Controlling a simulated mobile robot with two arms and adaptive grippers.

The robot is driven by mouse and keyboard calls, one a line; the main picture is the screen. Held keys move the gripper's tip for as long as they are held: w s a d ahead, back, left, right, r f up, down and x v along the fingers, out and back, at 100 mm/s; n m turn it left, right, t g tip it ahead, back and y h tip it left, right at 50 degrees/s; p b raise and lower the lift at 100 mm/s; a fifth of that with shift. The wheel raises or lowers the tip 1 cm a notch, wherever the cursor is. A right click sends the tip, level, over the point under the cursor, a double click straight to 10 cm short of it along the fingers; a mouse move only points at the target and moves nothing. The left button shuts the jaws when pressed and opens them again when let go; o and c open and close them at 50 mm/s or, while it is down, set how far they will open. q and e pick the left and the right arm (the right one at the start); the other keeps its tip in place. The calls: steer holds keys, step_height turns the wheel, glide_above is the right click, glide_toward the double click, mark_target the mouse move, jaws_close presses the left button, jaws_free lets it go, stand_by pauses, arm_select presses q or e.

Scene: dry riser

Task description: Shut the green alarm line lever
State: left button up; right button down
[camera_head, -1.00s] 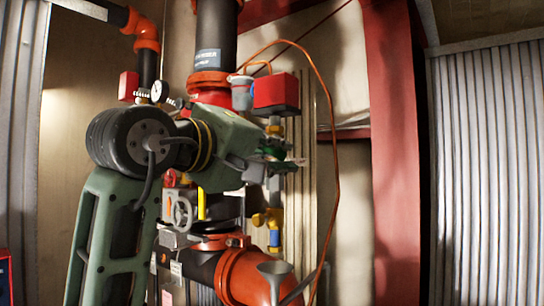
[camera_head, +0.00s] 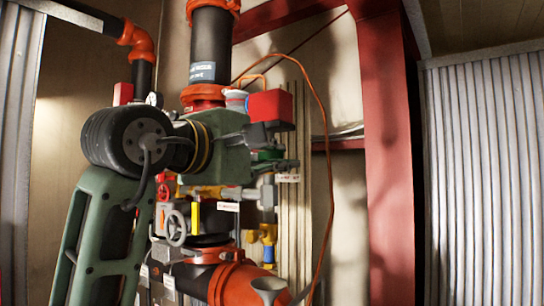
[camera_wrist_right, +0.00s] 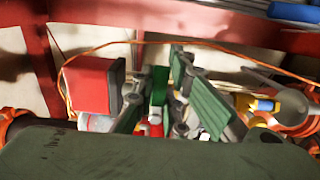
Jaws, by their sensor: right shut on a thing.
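The green alarm line lever (camera_head: 268,155) is on the thin branch pipe right of the thick black and orange riser, partly hidden by my gripper. My right gripper (camera_head: 284,147) reaches in from the left, with one dark finger above the green lever and one below it. In the right wrist view the gripper (camera_wrist_right: 163,78) has its green-padded fingers on either side of the green lever (camera_wrist_right: 158,88) and is shut on it. How far the lever is turned is hard to tell. My left gripper is out of view.
A red box (camera_head: 270,105) sits just above the gripper and shows at left in the wrist view (camera_wrist_right: 90,85). A copper-coloured line (camera_head: 328,150) loops down to the right. A grey handwheel (camera_head: 175,228), a yellow valve (camera_head: 268,232) and a funnel (camera_head: 268,288) are below. A red column (camera_head: 388,150) stands at right.

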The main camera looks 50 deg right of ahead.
steer(key=c, duration=1.8)
jaws_free()
steer(key=shift+o, duration=0.2)
steer(key=a, duration=1.2)
steer(key=shift+s, duration=0.45)
